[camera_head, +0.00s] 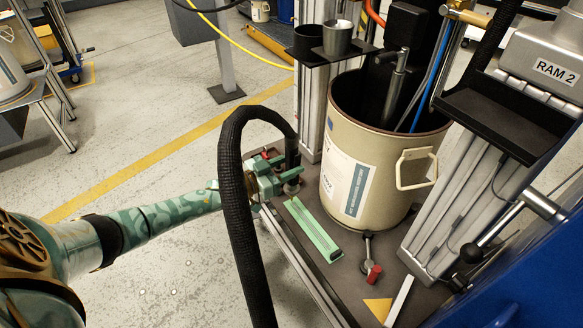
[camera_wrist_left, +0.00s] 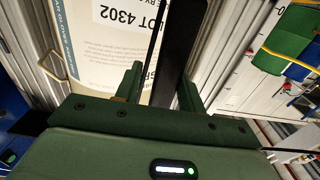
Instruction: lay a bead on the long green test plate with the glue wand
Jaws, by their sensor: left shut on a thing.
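The long green test plate (camera_head: 313,228) lies on the dark pump base beside the drum, running from upper left to lower right. A thin darker line runs along it; I cannot tell whether it is a groove or a bead. My left gripper (camera_head: 278,180) is shut on the glue wand (camera_head: 292,158), a dark upright body on a thick black hose. The wand is near the plate's far end; its tip is too small to tell whether it touches anything. In the left wrist view the dark wand (camera_wrist_left: 178,45) shows between the green fingers. My right gripper is not in view.
The cream drum (camera_head: 345,165) stands right of the plate. The black hose (camera_head: 232,190) loops in front of my left gripper. A red-tipped clamp handle (camera_head: 374,273) stands near the plate's near end. Cups (camera_head: 338,38) sit on a bracket above. Open floor lies left.

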